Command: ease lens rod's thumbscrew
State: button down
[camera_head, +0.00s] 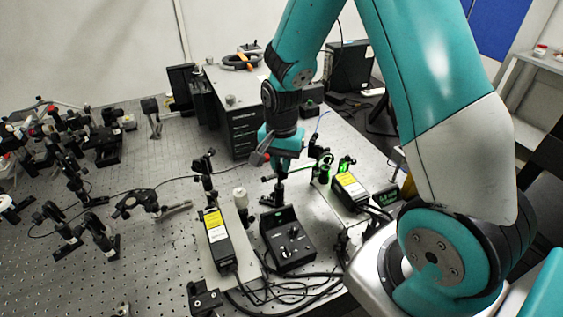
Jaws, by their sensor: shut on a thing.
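My gripper (281,172) points down over the middle of the bench, below my teal arm. It is shut on a small part at the top of a dark upright rod (279,194), which appears to be the lens rod's thumbscrew. The thumbscrew itself is hidden by the jaws and too small to make out. The rod stands upright just behind a black control box with knobs (288,241).
A yellow-labelled laser module (217,240) stands to the left and another (350,187) to the right, near green-lit optics (325,160). A large black instrument box (236,118) stands behind. Cables (290,288) lie in front. The perforated bench (150,270) is clear at front left.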

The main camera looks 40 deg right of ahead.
jog(key=n, duration=0.4)
jog(key=shift+n, duration=0.3)
jog(key=n, duration=0.5)
jog(key=shift+b, duration=0.4)
jog(key=n, duration=0.5)
jog(key=shift+d, duration=0.1)
jog(key=shift+n, duration=2.2)
jog(key=c, duration=1.1)
grip_release()
notch_tip(320, 180, up, 18)
jog(key=b, duration=0.3)
jog(key=shift+f, duration=0.2)
